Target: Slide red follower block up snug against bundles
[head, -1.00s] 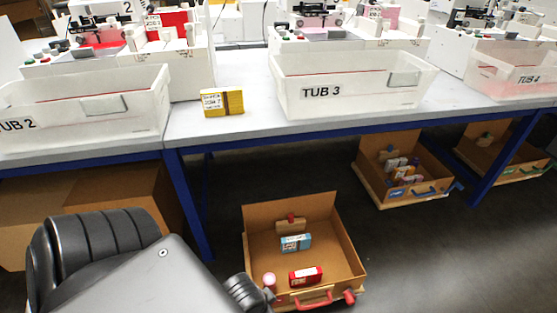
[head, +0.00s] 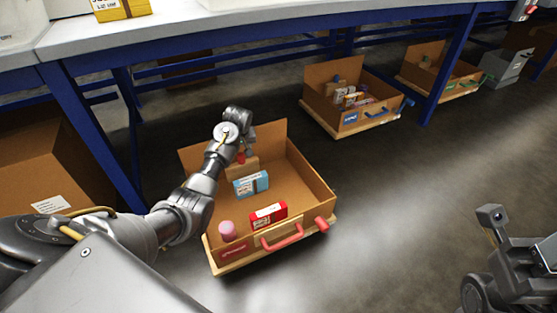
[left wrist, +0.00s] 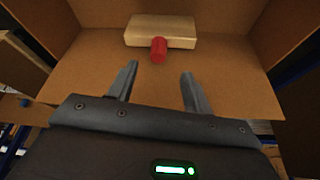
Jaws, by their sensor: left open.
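The follower block (left wrist: 175,28) is a tan block with a red knob (left wrist: 158,50), standing on the floor of a cardboard crate (head: 308,190). In the head view my left gripper (head: 244,148) is over the crate's back part, partly hiding the block. In the left wrist view its open fingers (left wrist: 159,72) point at the knob, one to each side of its line, with nothing between them. A blue-and-white bundle (head: 251,183) lies in front of the block. A red-and-white bundle (head: 268,215) lies nearer the crate's front. My right gripper's fingers do not show.
Another crate (head: 350,98) stands farther back. Dark floor is free to the right.

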